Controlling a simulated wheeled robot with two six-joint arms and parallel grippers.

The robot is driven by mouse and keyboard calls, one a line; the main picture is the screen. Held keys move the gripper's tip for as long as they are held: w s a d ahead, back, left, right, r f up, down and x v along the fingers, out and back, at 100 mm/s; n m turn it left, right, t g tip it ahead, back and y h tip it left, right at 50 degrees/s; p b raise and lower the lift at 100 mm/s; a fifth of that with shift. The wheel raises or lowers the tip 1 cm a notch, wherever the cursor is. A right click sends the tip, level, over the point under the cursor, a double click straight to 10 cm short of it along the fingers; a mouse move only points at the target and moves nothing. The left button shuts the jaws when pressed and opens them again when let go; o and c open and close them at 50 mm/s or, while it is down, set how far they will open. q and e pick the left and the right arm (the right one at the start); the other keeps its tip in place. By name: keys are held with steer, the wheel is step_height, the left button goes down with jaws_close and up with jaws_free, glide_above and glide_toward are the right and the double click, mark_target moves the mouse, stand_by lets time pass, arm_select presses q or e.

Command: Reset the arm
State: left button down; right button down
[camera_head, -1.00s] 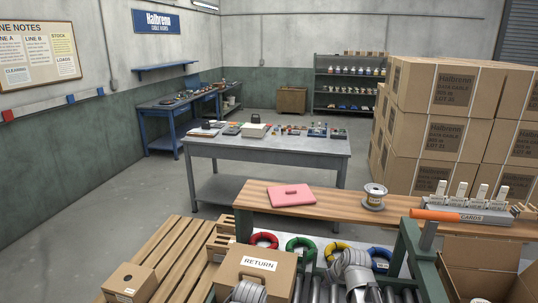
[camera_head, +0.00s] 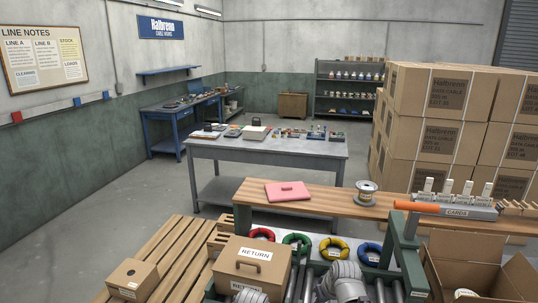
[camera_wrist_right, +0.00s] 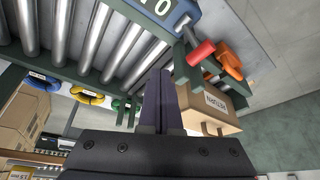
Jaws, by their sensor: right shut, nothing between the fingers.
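My right gripper (camera_wrist_right: 157,100) shows in the right wrist view, its dark fingers pressed together with nothing between them. It hangs in front of the roller conveyor (camera_wrist_right: 95,30) and the cardboard RETURN box (camera_wrist_right: 225,108). Neither gripper shows in the head view, and my left gripper is in no view. One wound spool (camera_head: 366,194) stands upright on the wooden shelf (camera_head: 320,201).
The RETURN box (camera_head: 251,267) stands left of the rollers, beside a wooden pallet (camera_head: 168,258). Red, green, yellow (camera_head: 336,249) and blue rings lie behind the rollers. An open carton (camera_head: 480,265) is at lower right.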

steer(key=s+a+f+g+h, duration=0.1)
steer(key=s+a, duration=0.3)
steer(key=s, duration=0.4)
steer(key=s+a+f+g+h, duration=0.1)
steer(key=s+a+g+h, duration=0.1)
steer(key=s+a, duration=0.3)
steer(key=s+g, duration=0.1)
steer(key=s, duration=0.3)
steer(key=shift+s+a+g+b, duration=0.2)
steer(key=shift+s+g+b, duration=0.1)
steer(key=shift+g+b, duration=0.1)
steer(key=shift+f, duration=0.1)
